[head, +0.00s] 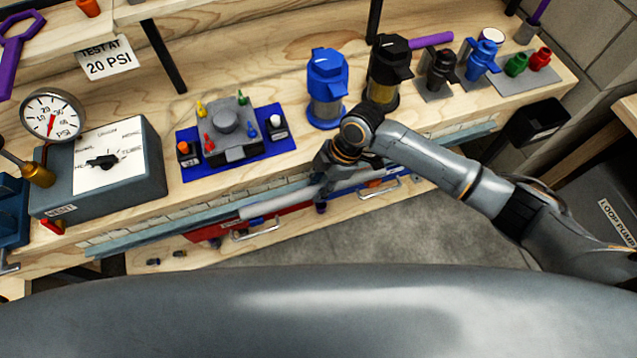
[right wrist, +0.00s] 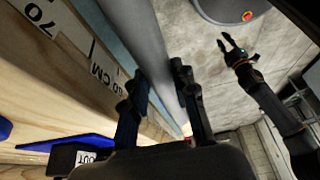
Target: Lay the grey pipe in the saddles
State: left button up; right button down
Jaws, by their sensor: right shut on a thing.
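The grey pipe (head: 280,205) runs along the front edge of the workbench, tilted slightly up to the right in the head view. My right gripper (head: 323,187) is shut on it near its middle. In the right wrist view the pipe (right wrist: 150,45) passes between the two fingers (right wrist: 165,100), beside the bench edge. My left gripper (right wrist: 228,45) shows only in the right wrist view, with its fingers apart and empty, away from the pipe. I cannot make out the saddles. Whether the pipe touches anything beneath it cannot be told.
The bench (head: 290,75) carries a tester box (head: 108,165), a gauge (head: 53,115), a valve block on a blue mat (head: 277,153), a blue filter housing (head: 327,95) and a black one (head: 388,65). Grey floor (head: 400,220) is open in front.

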jog(key=shift+f+b, duration=0.4)
jog(key=shift+f, duration=0.4)
jog(key=c, duration=1)
grip_release()
jog(key=shift+r, duration=0.1)
jog(key=v, duration=1.2)
